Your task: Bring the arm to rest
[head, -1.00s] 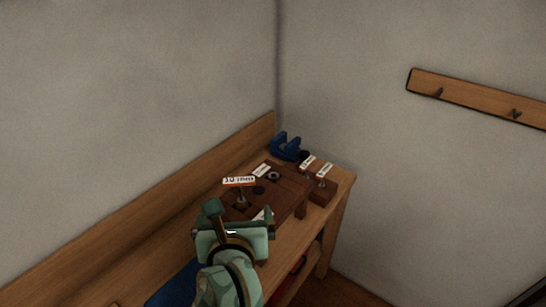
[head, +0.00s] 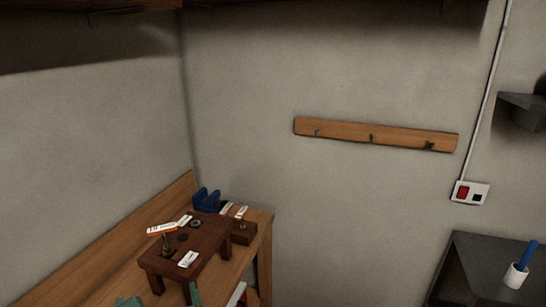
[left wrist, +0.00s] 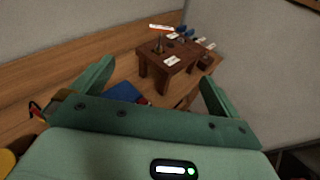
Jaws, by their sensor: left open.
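My left gripper (left wrist: 152,80) is open and empty in the left wrist view, its two green fingers spread apart. It is above the wooden workbench and short of the small dark wooden stand. In the head view only small green parts of the left gripper (head: 160,300) show at the bottom edge. My right gripper is not in view.
The dark wooden stand (head: 211,234) with white labels is on the workbench (head: 112,247). A blue vise-like object (head: 206,199) is behind it. A hook rail (head: 375,134) is on the wall. A white cup with a blue handle (head: 516,275) is on a dark surface at right.

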